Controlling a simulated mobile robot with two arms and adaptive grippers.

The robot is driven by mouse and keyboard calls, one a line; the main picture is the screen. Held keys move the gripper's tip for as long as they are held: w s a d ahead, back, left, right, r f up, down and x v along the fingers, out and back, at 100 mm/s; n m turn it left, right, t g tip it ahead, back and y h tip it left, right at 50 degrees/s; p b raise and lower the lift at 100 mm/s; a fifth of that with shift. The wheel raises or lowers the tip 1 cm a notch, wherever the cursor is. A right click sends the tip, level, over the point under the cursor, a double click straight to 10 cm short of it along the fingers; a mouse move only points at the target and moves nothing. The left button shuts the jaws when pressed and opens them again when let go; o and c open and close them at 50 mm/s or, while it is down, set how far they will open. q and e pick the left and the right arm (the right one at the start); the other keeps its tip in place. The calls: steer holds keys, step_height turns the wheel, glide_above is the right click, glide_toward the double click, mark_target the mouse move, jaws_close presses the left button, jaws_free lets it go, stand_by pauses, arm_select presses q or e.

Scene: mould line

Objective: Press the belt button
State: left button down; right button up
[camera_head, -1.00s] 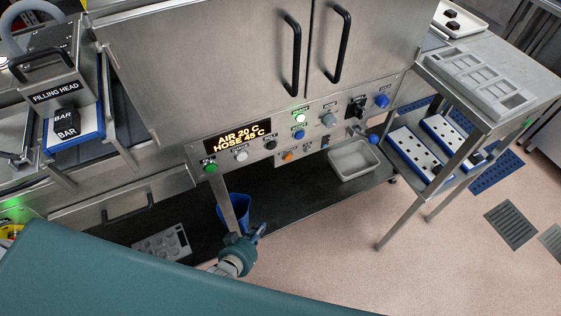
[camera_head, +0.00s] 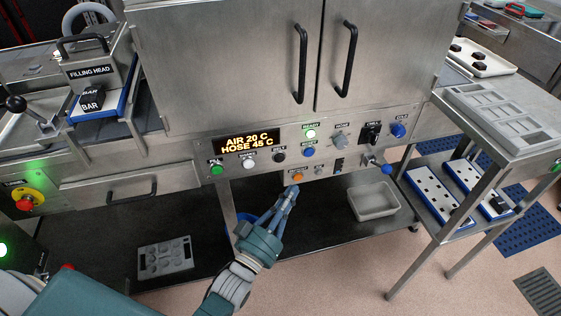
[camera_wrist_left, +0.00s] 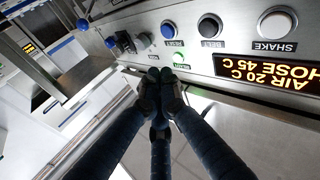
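The belt button is a black round button (camera_head: 279,157) on the steel control panel, between a white button and a blue one. My left gripper (camera_head: 292,190) is in front of the panel's lower edge, below and slightly right of the belt button. In the left wrist view the gripper's fingertips (camera_wrist_left: 160,76) are together and empty, below and left of the belt button, apart from it. My right gripper is not in view.
A blue-tipped lever (camera_head: 386,169) sticks out at right. A grey tray (camera_head: 373,201) lies on the lower shelf. A steel trolley stands at right.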

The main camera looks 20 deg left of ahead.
mark_target(279, 158)
arm_select(q)
steer(key=w+a+b, duration=0.2)
steer(key=w+a, duration=0.3)
steer(key=w, duration=0.2)
steer(key=shift+w, duration=0.15)
stand_by(0.3)
stand_by(1.4)
steer(key=shift+w+a+b, duration=0.15)
steer(key=shift+w+b, duration=0.15)
steer(key=shift+w, duration=0.05)
